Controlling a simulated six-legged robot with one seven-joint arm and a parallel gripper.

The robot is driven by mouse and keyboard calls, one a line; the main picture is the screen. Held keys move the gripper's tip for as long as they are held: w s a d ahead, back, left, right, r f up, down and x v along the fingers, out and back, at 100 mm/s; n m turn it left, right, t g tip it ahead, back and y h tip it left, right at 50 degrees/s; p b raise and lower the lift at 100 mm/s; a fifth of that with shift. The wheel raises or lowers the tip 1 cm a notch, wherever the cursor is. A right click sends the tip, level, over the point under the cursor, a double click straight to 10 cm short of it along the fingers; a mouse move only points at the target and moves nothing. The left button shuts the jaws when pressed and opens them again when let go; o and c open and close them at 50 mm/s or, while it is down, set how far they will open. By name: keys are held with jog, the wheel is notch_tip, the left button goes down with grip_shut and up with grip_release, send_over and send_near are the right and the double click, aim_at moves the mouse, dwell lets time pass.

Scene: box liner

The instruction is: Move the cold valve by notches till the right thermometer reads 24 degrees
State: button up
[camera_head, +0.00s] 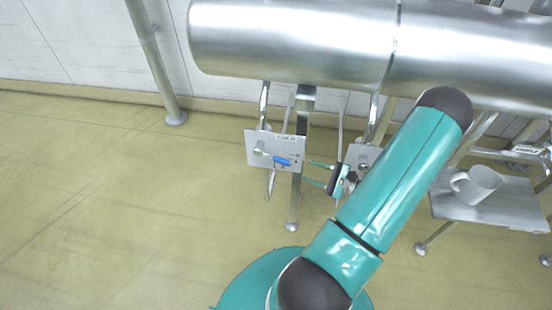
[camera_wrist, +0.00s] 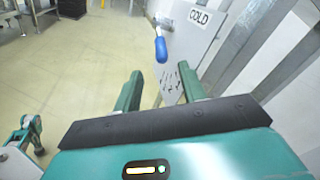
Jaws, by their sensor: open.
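The cold valve's blue handle (camera_head: 282,160) sits on a grey panel (camera_head: 256,138) under the large steel tank. In the wrist view the blue handle (camera_wrist: 161,50) hangs beside the COLD label (camera_wrist: 199,17), above a row of dark notch marks (camera_wrist: 172,80) on the panel. My gripper (camera_head: 308,172) is open and empty, just right of the handle in the head view. In the wrist view its two fingers (camera_wrist: 160,84) stand apart, with the handle beyond their tips and not between them. No thermometer reading can be made out.
The steel tank (camera_head: 290,40) spans the top, on metal legs. A second grey panel (camera_head: 362,153) is partly hidden behind my gripper and arm. A small table (camera_head: 500,208) with a grey mug (camera_head: 476,184) stands at right. The floor at left is clear.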

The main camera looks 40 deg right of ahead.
aim_at(276, 159)
jog(key=x, duration=1.3)
jog(key=shift+w+f, duration=0.15)
jog(key=shift+w, duration=0.2)
jog(key=shift+c, duration=0.2)
grip_shut()
